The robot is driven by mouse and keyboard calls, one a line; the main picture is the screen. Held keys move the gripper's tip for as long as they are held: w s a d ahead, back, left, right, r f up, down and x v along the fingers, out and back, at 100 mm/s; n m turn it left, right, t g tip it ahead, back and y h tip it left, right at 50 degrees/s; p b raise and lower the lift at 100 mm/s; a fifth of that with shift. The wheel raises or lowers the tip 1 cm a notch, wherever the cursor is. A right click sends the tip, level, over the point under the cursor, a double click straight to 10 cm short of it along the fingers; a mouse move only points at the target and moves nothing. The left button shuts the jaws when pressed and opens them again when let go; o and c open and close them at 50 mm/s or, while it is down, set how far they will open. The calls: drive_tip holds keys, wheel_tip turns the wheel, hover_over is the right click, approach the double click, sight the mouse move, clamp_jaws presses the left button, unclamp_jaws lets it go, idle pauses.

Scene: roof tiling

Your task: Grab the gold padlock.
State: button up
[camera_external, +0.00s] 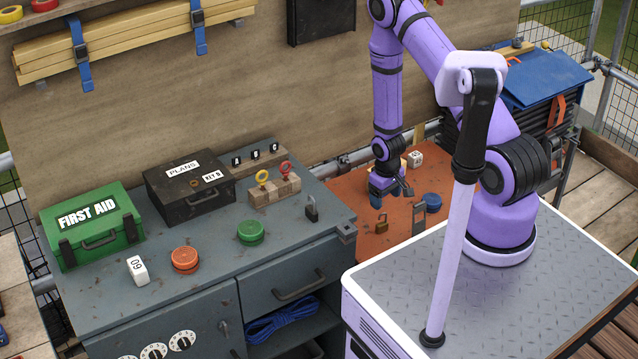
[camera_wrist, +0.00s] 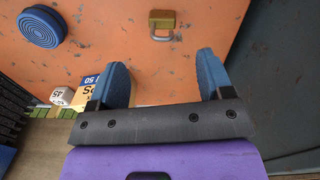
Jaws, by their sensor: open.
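The gold padlock (camera_external: 382,226) lies on the orange worktop in the external view, just in front of my gripper (camera_external: 391,196). In the wrist view the gold padlock (camera_wrist: 162,19) is near the top edge, with its silver shackle towards me. My gripper (camera_wrist: 162,62) shows two blue finger pads set wide apart, with only bare orange surface between them. The padlock lies beyond the fingertips, roughly in line with the gap, and is not touched.
A blue round disc (camera_external: 432,200) lies right of the padlock; it also shows in the wrist view (camera_wrist: 41,27). A grey upright piece (camera_external: 419,219) stands beside it. A dark padlock (camera_external: 312,209) stands on the grey bench (camera_external: 215,262). A white numbered block (camera_external: 415,159) is behind my gripper.

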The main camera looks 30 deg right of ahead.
sight(383, 214)
drive_tip(key=shift+w+f, duration=0.1)
drive_tip(key=shift+f, duration=4.55)
drive_tip(key=c, duration=1.1)
drive_tip(key=shift+r, duration=0.15)
